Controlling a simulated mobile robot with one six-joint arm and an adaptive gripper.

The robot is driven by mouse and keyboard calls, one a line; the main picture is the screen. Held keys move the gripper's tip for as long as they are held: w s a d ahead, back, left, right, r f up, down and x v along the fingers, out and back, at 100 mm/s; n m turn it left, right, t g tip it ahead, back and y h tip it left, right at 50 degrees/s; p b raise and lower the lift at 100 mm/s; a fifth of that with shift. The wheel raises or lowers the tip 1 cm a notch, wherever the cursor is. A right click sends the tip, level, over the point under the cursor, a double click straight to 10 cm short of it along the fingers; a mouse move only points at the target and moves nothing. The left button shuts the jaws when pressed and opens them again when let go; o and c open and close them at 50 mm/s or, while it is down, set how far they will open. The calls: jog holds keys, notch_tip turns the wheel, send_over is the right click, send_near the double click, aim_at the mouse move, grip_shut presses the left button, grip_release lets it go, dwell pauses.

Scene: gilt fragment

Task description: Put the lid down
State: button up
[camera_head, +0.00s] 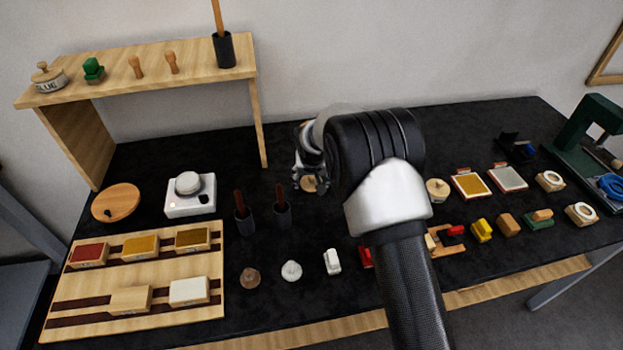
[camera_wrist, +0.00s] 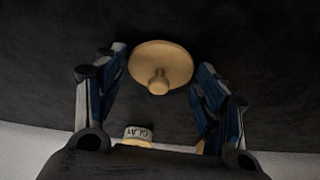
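A round tan wooden lid with a small knob (camera_wrist: 160,66) shows between my fingertips in the wrist view, knob towards the camera. My gripper (camera_wrist: 160,62) has its two blue-padded fingers spread wide, one on each side of the lid. The knob is not clasped; whether a fingertip touches the rim I cannot tell. In the head view my gripper (camera_head: 310,181) is over the middle of the black table, with the lid (camera_head: 309,185) just below it, partly hidden. A small pale jar marked CLAY (camera_wrist: 138,133) shows near the gripper body in the wrist view; my arm seems to hide it in the head view.
Two dark cups with tools (camera_head: 244,220) stand left of the gripper. A white device (camera_head: 190,195) and a wooden rack with blocks (camera_head: 60,318) are further left. A wooden shelf (camera_head: 150,65) stands behind. Stamps, pads and a green press (camera_head: 585,140) are on the right.

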jog(key=shift+o, duration=1.3)
jog(key=shift+r, duration=0.35)
jog(key=p+v, duration=0.3)
jog(key=v, duration=0.8)
jog(key=shift+s+r, duration=0.15)
jog(key=shift+r, duration=0.25)
jog(key=s+d+r, duration=1.2)
jog(key=s+r, duration=0.3)
jog(key=r, duration=0.2)
jog(key=s+d, duration=0.3)
jog(key=s, duration=0.9)
jog(key=s+d+m, duration=0.1)
jog(key=s+d, duration=0.3)
jog(key=s, duration=0.8)
jog(key=shift+r+h, duration=0.3)
jog(key=shift+r, duration=0.1)
